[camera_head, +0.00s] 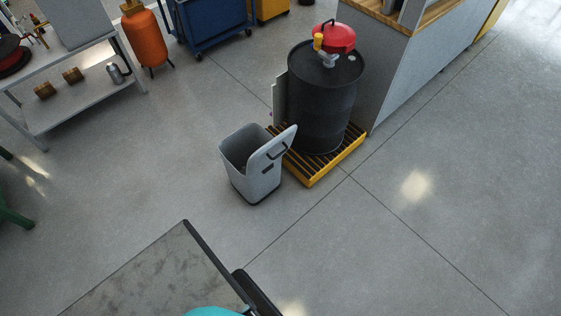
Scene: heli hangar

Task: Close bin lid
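A grey bin (252,186) stands upright on the floor near the middle of the view. Its lid (272,147) is open and stands raised and tilted along the bin's right side, with a dark handle on it. The bin's mouth is uncovered on the left, and its inside looks dark and empty as far as I can see. My gripper does not show in this view.
A black drum (318,112) with a red funnel stands on a yellow slatted pallet (342,160), close behind the lid. A grey shelf (90,100) and an orange cylinder (146,38) stand upper left. Floor left and in front of the bin is clear.

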